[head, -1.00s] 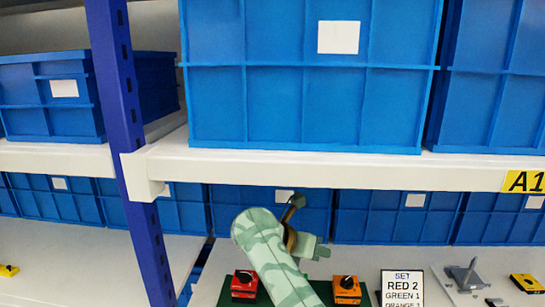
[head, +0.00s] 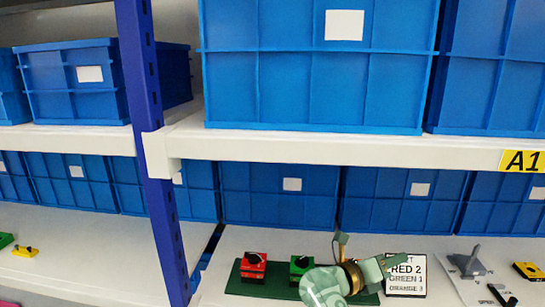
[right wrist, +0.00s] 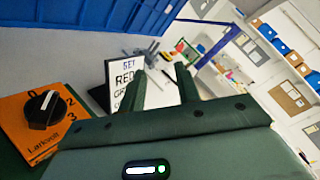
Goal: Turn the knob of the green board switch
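The green switch (head: 301,268) with a black knob stands on the dark green board (head: 240,284) on the lower shelf, between the red switch (head: 254,267) and my right arm. The orange switch is hidden behind my arm in the head view. In the right wrist view the orange switch (right wrist: 22,118) shows at the left, its black knob (right wrist: 45,110) beside my gripper. My right gripper (head: 393,264) is in front of the sign, right of the green switch and apart from it. In the right wrist view its two fingers (right wrist: 160,86) are spread with nothing held. My left gripper is not in view.
A sign (head: 406,284) reading RED 2, GREEN 1, ORANGE 3 stands right of the board. A grey metal part (head: 468,262) lies farther right. The upper shelf edge (head: 330,147) and a blue upright (head: 150,150) bound the space. Blue crates (head: 280,197) stand behind.

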